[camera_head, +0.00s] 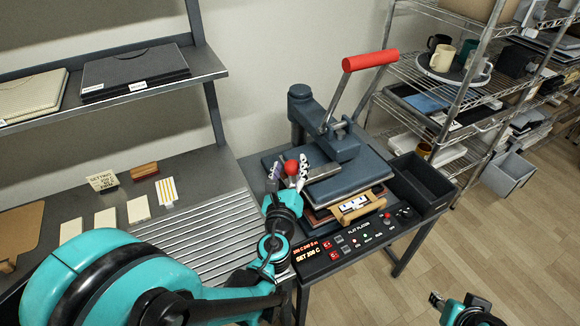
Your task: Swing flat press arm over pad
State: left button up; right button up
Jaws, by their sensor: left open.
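The flat press (340,140) is a dark blue-grey machine with a long lever ending in a red grip (370,60), raised up to the right. Its flat upper plate (350,178) sits above a layered lower part with a light wooden drawer handle (357,207) at the front. A red ball knob (291,167) stands at the plate's left side. My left gripper (289,174) is open, with its fingers on either side of the knob; I cannot tell whether they touch it. My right gripper (437,299) is low at the right, far from the press; its jaws are unclear.
A control panel (357,240) with red displays lies in front of the press. An empty dark bin (420,184) is at its right. A ribbed metal surface (207,236) lies to the left. Wire shelves (478,90) hold mugs behind.

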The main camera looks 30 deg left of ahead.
pick_arm(q)
jog(key=shift+r, duration=5.05)
jog(key=s+a+f+n+g, duration=0.2)
jog(key=s+f+n+g, duration=0.55)
jog(key=n, duration=0.75)
jog(key=s+d+f+n+g+h, duration=0.2)
jog(key=s+d+f+n+h, duration=0.4)
jog(key=d+f+n, duration=0.4)
jog(key=shift+s+d+n, duration=0.25)
jog(key=shift+d+n, duration=0.45)
jog(key=shift+d, duration=0.05)
